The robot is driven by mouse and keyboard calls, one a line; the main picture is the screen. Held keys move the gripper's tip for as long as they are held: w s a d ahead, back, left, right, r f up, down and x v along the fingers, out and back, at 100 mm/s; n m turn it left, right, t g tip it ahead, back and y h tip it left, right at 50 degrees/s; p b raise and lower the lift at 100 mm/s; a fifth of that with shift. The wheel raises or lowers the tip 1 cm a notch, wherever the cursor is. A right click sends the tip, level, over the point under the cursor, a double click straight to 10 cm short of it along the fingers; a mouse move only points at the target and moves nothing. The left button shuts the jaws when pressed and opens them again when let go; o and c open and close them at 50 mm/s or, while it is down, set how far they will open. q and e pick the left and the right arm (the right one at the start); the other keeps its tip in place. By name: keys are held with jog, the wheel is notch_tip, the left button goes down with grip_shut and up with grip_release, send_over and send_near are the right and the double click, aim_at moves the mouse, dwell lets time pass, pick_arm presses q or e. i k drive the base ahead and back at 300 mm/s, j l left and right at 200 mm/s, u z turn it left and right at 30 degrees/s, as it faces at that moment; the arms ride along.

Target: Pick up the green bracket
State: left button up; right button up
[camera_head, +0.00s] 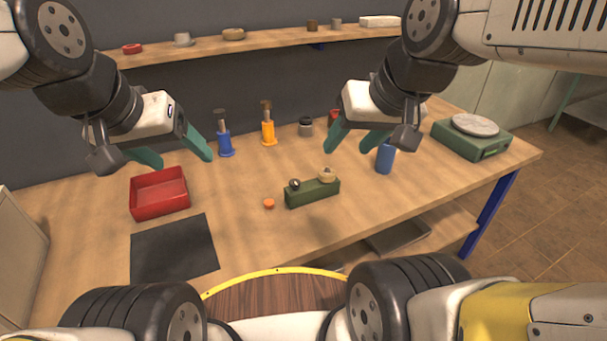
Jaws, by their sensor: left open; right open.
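The green bracket (313,193) is a dark green block lying on the wooden table, in the middle of the head view. A small dark ball-like part (294,184) sits on its left end and a pale round part (326,174) on its right end. My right gripper (352,147) is open and empty, above the table, behind and to the right of the bracket. My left gripper (178,156) is open and empty, above the red tray, well to the left of the bracket. Neither gripper touches the bracket.
A red tray (160,212) and a black mat (174,250) lie at the left. An orange piece (269,203) lies just left of the bracket. A blue cylinder (385,159) stands to its right. Blue (225,143) and yellow (268,130) tools stand behind. A green scale (471,139) stands far right.

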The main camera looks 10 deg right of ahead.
aim_at(312, 191)
jog(key=l+u, duration=0.3)
jog(key=l, duration=0.45)
jog(key=l+u, duration=0.3)
jog(key=l, duration=0.5)
jog(key=i, duration=0.15)
